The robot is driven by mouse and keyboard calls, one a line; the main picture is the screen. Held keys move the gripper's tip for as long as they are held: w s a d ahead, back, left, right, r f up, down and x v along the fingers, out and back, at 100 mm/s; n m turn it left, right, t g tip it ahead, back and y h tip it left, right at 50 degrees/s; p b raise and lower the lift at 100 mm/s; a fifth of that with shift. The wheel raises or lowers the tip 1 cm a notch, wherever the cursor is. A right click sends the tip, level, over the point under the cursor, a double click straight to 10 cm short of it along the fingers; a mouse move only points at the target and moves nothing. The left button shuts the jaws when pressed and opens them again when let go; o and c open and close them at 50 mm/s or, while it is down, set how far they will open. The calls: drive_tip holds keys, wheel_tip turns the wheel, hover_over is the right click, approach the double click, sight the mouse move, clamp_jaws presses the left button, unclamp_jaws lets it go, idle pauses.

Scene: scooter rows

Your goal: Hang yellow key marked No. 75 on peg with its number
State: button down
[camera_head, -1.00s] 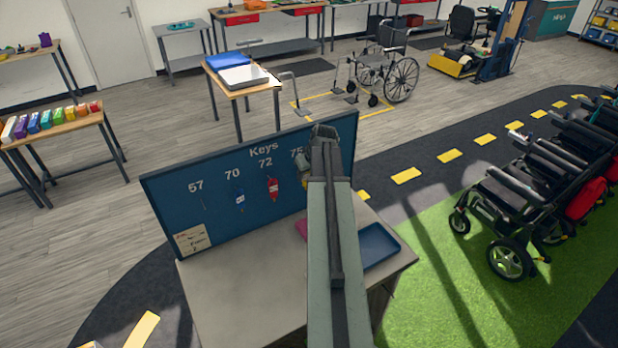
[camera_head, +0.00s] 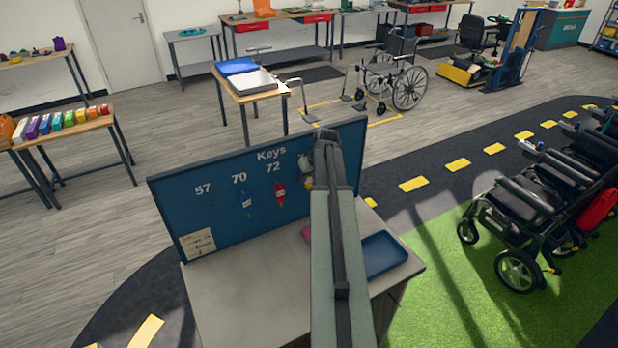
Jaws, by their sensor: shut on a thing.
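The blue key board (camera_head: 225,215) stands at the back of the worktop, headed "Keys", with the numbers 57, 70 and 72 readable. The place right of 72 is covered by my gripper and arm. My gripper (camera_head: 307,174) is at the right part of the board, shut on the yellow key (camera_head: 309,184), of which only a small yellow patch shows. The number on the key cannot be read. Whether the key touches a peg cannot be told.
A red key (camera_head: 280,193) hangs under 72 and a blue-and-white one (camera_head: 247,203) under 70. No tag shows under 57. A paper note (camera_head: 198,244) is at the board's lower left. A blue tray (camera_head: 384,254) and a partly hidden pink thing (camera_head: 307,233) lie on the worktop (camera_head: 245,290).

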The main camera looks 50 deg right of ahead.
drive_tip(key=c, duration=0.9)
unclamp_jaws()
drive_tip(key=shift+c, duration=0.2)
drive_tip(key=p+v, duration=0.7)
drive_tip(key=shift+s+r, duration=0.2)
drive_tip(key=shift+r, duration=0.15)
drive_tip(key=shift+a, duration=0.1)
